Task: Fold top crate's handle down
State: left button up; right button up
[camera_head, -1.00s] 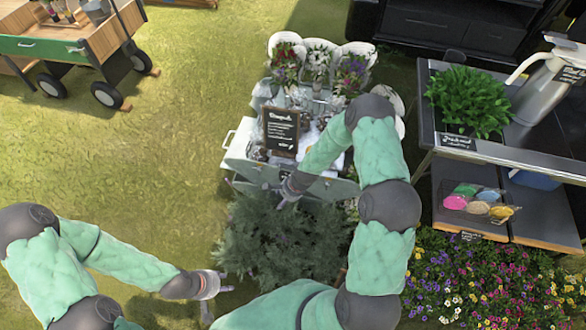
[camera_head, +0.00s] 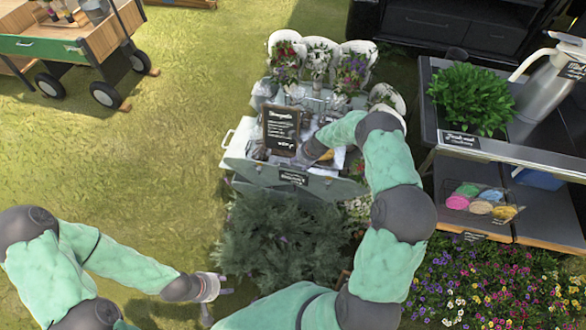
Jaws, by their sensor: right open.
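A grey-white flower cart (camera_head: 240,165) stands in the middle, with a pale handle (camera_head: 226,139) sticking out at its left end. I cannot make out a stack of crates or tell which handle is the top crate's. My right gripper (camera_head: 302,160) is over the cart top, just below the black sign (camera_head: 281,130). It is open, small in view and partly covered by my own arm. My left gripper (camera_head: 218,298) is low at the left of the green bush, away from the cart, with its fingers apart and nothing between them.
A leafy bush (camera_head: 275,235) stands in front of the cart. Flower bouquets (camera_head: 318,62) are at its back. A dark table (camera_head: 450,190) with a plant and a metal jug is at right. Wooden wagon (camera_head: 110,45) at upper left. Open grass lies left.

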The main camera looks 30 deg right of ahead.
aim_at(292, 167)
jog(key=b+x, duration=0.3)
jog(key=x, duration=0.4)
jog(key=shift+w+f, duration=0.1)
jog(key=shift+f, duration=0.25)
grip_shut()
